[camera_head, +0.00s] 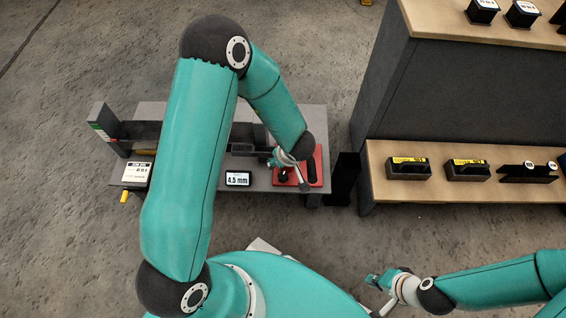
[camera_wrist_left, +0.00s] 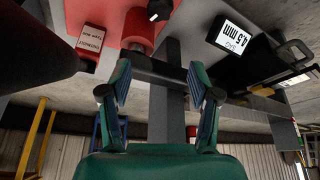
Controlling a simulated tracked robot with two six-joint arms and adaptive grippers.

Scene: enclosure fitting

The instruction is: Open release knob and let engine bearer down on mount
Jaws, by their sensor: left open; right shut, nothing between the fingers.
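A red unit (camera_head: 313,168) sits at the right end of a grey bench. In the left wrist view, the red unit (camera_wrist_left: 110,12) carries a black knob (camera_wrist_left: 160,9) with a white mark and a red cylinder (camera_wrist_left: 139,30). My left gripper (camera_head: 289,162) is over this unit in the head view. In the wrist view, its fingers (camera_wrist_left: 160,88) are apart, with no held part visible between them. A dark beam (camera_head: 140,131), perhaps the engine bearer, lies along the bench, partly hidden by my left arm. My right gripper (camera_head: 380,284) is shut and empty, away from the bench.
A display reading 4.5 mm (camera_head: 238,178) stands at the bench's front edge; it also shows in the wrist view (camera_wrist_left: 232,36). A labelled panel (camera_head: 138,172) stands at the left. A shelf (camera_head: 385,180) with black parts is to the right.

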